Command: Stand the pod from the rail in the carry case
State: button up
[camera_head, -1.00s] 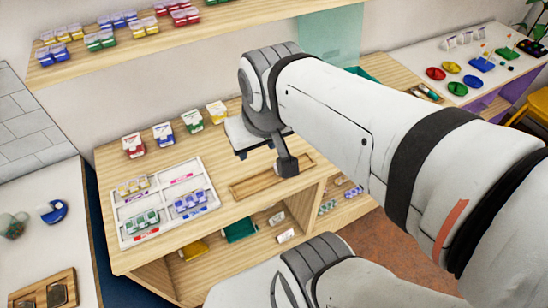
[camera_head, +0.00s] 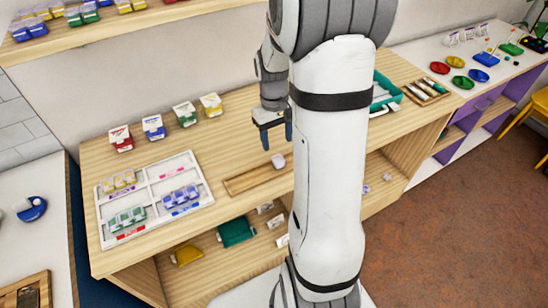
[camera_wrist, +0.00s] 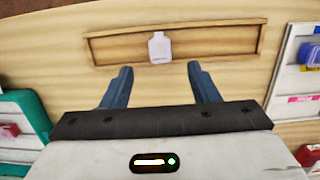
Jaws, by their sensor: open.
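The pod (camera_head: 278,161) is a small pale, bottle-shaped piece in the shallow wooden rail (camera_head: 245,181) on the counter. In the wrist view the pod (camera_wrist: 160,47) shows near the middle of the rail (camera_wrist: 220,44), its narrow neck toward the top. My gripper (camera_head: 277,135) is open and empty, its fingers pointing down near the pod. In the wrist view my gripper (camera_wrist: 159,70) has one finger to each side of the pod's line, apart from it. The teal carry case (camera_head: 378,100) stands open on the counter to the right, partly behind my arm; its inside is mostly hidden.
A white divided tray (camera_head: 150,210) with bead boxes lies left of the rail. Several coloured packs (camera_head: 154,128) stand along the back. A wooden tray (camera_head: 427,91) lies right of the case. Bare counter surrounds the rail.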

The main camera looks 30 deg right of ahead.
aim_at(279, 160)
jog(key=f, duration=0.2)
jog(key=s+f+p, duration=0.1)
jog(key=f, duration=0.4)
jog(key=shift+s+f, duration=0.15)
jog(key=shift+f, duration=0.1)
jog(key=shift+c, duration=0.5)
jog(key=shift+r, duration=0.1)
jog(key=c, duration=1)
